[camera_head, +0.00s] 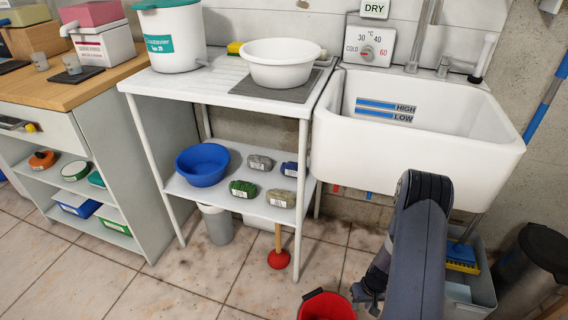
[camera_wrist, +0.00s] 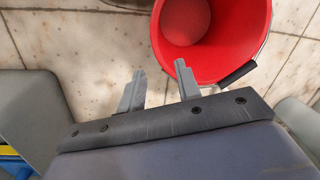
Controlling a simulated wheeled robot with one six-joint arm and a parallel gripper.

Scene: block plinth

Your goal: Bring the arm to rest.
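My gripper (camera_wrist: 160,82) shows in the wrist view with its two grey fingers apart and nothing between them. It points down toward the tiled floor, beside a red bucket (camera_wrist: 236,70). In the head view my arm reaches down in front of the white sink (camera_head: 430,150), and the gripper end (camera_head: 368,292) is low, just right of the red bucket (camera_head: 318,306). The fingertips are hard to make out in the head view.
A white stand (camera_head: 225,100) holds a white basin (camera_head: 283,72) on top, and a blue bowl (camera_head: 203,165) and several sponges below. A red plunger (camera_head: 279,258) stands on the floor. A grey bin (camera_head: 475,285) and a dark bin (camera_head: 530,262) are at right. Floor is clear at front left.

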